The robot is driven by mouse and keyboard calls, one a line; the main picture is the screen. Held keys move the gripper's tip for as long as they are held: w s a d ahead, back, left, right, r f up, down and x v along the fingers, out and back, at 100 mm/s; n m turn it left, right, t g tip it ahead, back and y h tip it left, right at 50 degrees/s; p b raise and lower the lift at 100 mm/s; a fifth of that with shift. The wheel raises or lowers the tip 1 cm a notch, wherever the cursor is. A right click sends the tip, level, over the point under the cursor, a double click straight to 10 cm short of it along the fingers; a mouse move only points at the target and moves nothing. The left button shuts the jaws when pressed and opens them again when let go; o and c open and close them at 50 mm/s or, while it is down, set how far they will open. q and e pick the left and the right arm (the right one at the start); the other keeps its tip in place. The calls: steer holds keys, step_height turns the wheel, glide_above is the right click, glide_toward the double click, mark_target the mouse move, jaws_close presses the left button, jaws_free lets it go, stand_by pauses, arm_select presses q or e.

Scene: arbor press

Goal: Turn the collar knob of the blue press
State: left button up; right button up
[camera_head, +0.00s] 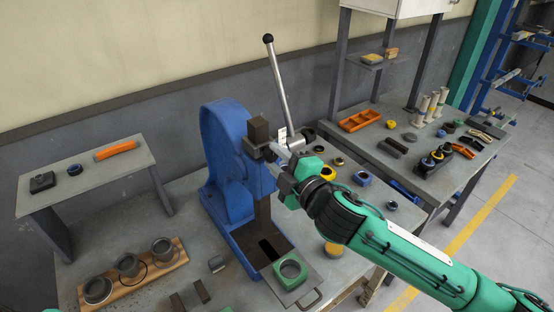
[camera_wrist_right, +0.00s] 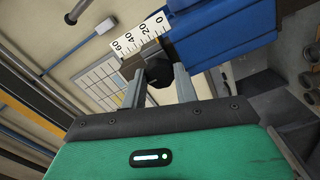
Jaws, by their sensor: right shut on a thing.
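The blue press (camera_head: 226,160) stands on the grey workbench, with a dark ram, a scale strip and a long lever with a black ball end. In the right wrist view its blue body (camera_wrist_right: 225,35) fills the upper right, beside the white scale (camera_wrist_right: 140,34). My right gripper (camera_head: 275,160) reaches in from the right to the press head. In the right wrist view its two fingers (camera_wrist_right: 158,82) stand either side of the dark collar knob (camera_wrist_right: 159,70), shut on it. The knob is hidden behind the gripper in the head view.
A wooden rack with grey cups (camera_head: 150,275) is at the front left. The lever (camera_head: 277,80) rises above my right gripper. Several small rings lie on the bench behind my right arm.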

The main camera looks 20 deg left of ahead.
steer(key=shift+n, duration=0.5)
steer(key=o, duration=1)
steer(key=shift+s+d+f+b, duration=0.15)
steer(key=shift+s+d+b, duration=0.2)
steer(key=shift+d+b, duration=0.1)
steer(key=b+v, duration=0.5)
steer(key=v, duration=0.7)
steer(key=shift+s+d, duration=0.25)
